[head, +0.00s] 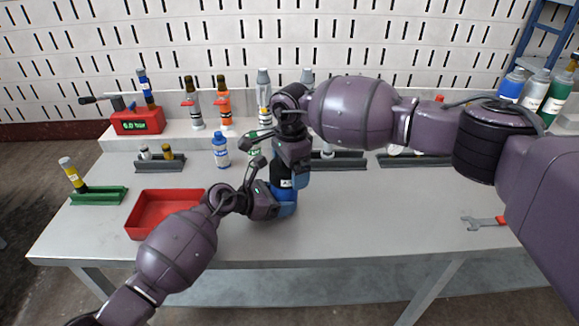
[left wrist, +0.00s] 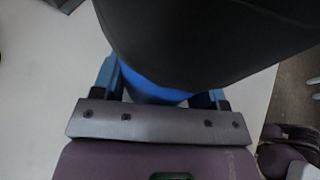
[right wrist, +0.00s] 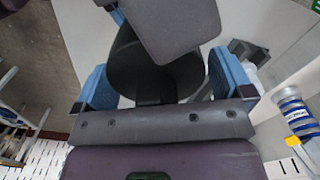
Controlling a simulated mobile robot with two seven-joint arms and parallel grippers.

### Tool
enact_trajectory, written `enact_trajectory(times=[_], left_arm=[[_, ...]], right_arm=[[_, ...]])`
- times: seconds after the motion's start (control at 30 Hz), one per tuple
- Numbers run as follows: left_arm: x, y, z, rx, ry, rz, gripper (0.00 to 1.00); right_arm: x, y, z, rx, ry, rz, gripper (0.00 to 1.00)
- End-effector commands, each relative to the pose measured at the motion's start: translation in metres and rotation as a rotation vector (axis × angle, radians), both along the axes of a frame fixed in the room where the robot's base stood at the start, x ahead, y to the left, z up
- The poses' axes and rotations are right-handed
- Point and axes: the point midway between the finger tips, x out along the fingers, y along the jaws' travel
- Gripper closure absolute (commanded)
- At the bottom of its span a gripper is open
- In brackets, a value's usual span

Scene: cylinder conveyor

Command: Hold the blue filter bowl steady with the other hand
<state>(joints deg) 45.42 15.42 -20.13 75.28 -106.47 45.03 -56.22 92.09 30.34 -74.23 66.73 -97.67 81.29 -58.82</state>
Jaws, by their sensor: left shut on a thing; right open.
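The blue filter bowl (head: 286,195) stands upright on the grey bench, under a dark cylindrical part (head: 282,170) with a white label. My left gripper (head: 272,203) comes in low from the left and is shut on the bowl. In the left wrist view the blue bowl (left wrist: 150,88) sits between the fingers, mostly hidden under the dark part (left wrist: 200,35). My right gripper (head: 290,160) is just above, over the dark part. In the right wrist view its blue fingers are open on either side of a dark round body (right wrist: 155,75); whether they touch it is unclear.
A red tray (head: 135,222) lies left of the bowl. A blue-labelled bottle (head: 220,150) and dark racks (head: 160,164) stand behind. A green holder (head: 98,196) is at far left.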

Motion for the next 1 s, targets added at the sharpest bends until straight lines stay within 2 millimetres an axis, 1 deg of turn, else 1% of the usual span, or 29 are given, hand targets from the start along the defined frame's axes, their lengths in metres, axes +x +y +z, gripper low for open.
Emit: enact_trajectory(times=[0.23, 0.7, 0.83, 1.0], left_arm=[[0.0005, -0.0003, 0.0019, -0.001, -0.003, 0.0, 0.62], [0.0005, -0.0003, 0.0019, -0.001, -0.002, 0.001, 0.62], [0.0005, -0.0003, 0.0019, -0.002, -0.002, 0.001, 0.62], [0.0005, -0.0003, 0.0019, -0.002, -0.003, 0.0, 0.62]], right_arm=[[-0.0003, 0.0, 0.0006, 0.0, 0.0, -0.018, 0.02], [-0.0061, -0.0012, 0.0006, -0.008, 0.017, -0.455, 0.02], [-0.0068, -0.0013, 0.0006, -0.009, 0.019, -0.515, 0.02], [-0.0068, -0.0013, 0.0006, -0.009, 0.019, -0.522, 0.02]])
